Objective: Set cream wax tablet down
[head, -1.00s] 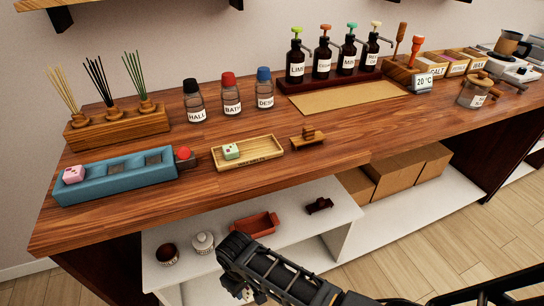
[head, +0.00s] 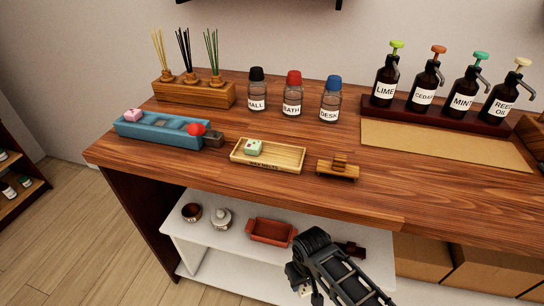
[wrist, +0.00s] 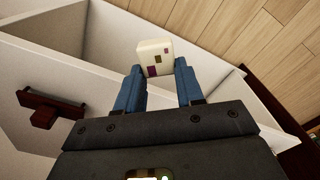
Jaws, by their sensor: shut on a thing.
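The cream wax tablet (wrist: 155,58) is held between the two blue fingertips of my gripper (wrist: 156,72) in the wrist view. It is a small pale block with dark purple and olive patches. My gripper is shut on it, below the counter's front edge, by the white lower shelf. In the head view, my dark arm is at the bottom centre; a pale bit of the tablet (head: 305,290) shows beside it. A wooden wax melts tray (head: 285,163) on the counter holds a pale green tablet (head: 254,148). A blue mould (head: 160,134) holds a pink tablet (head: 133,115) at its left end.
The wooden counter (head: 240,193) also bears a small wooden stand (head: 338,170), labelled bottles (head: 292,97) and a reed holder (head: 195,94). A red dish (head: 271,231) and small pots (head: 221,219) stand on the white shelf (head: 240,249) below.

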